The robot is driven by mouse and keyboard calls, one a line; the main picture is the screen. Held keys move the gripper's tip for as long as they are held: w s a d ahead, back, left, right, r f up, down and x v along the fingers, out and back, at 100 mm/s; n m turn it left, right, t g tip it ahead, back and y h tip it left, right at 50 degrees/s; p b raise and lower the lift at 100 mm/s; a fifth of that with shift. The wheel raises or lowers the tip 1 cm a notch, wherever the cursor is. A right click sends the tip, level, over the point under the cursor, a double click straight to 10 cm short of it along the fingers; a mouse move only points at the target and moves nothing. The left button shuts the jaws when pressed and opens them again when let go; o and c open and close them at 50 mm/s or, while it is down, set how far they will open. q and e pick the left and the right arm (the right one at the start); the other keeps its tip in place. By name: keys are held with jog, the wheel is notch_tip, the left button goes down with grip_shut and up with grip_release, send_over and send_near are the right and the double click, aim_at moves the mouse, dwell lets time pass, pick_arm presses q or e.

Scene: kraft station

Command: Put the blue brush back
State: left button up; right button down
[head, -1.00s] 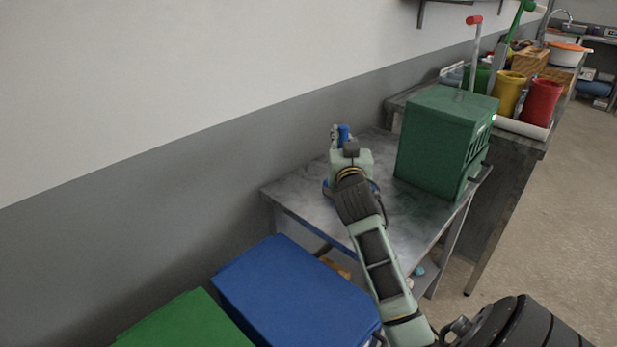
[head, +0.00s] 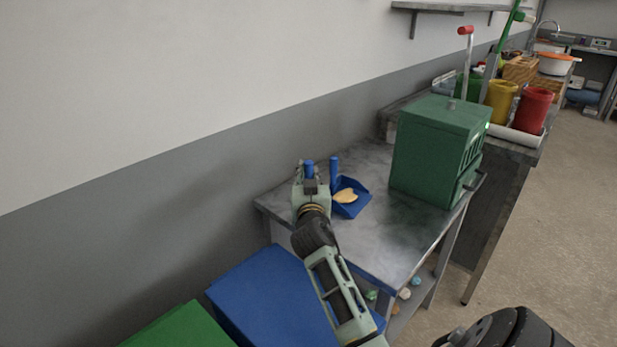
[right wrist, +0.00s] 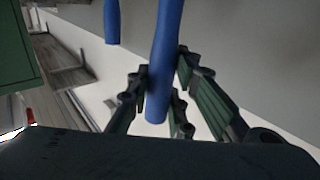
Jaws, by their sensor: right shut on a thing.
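My right gripper (head: 309,179) is shut on the handle of the blue brush (head: 308,166), over the left end of the grey metal table. In the right wrist view the blue handle (right wrist: 165,50) runs between the fingers; the brush's head is hidden. A blue dustpan (head: 356,209) lies on the table just right of the gripper, its handle upright and a tan piece (head: 346,196) in it. Another blue handle (right wrist: 112,22), apart from the fingers, shows in the right wrist view. My left gripper is not in view.
A green box-shaped machine (head: 441,145) with a red-knobbed lever stands on the table's right end (head: 385,245). Blue (head: 262,300) and green (head: 180,328) bins stand in front at the left. The wall is close behind. Table space between dustpan and machine is clear.

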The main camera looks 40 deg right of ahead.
jog(key=c, duration=2)
grip_release()
jog(key=shift+f, duration=0.15)
jog(key=shift+c, duration=0.2)
jog(key=o, duration=0.5)
jog(key=shift+c, duration=0.2)
jog(key=shift+r, duration=0.35)
jog(key=p+v, duration=0.1)
jog(key=v, duration=1.1)
jog(key=shift+f, duration=0.15)
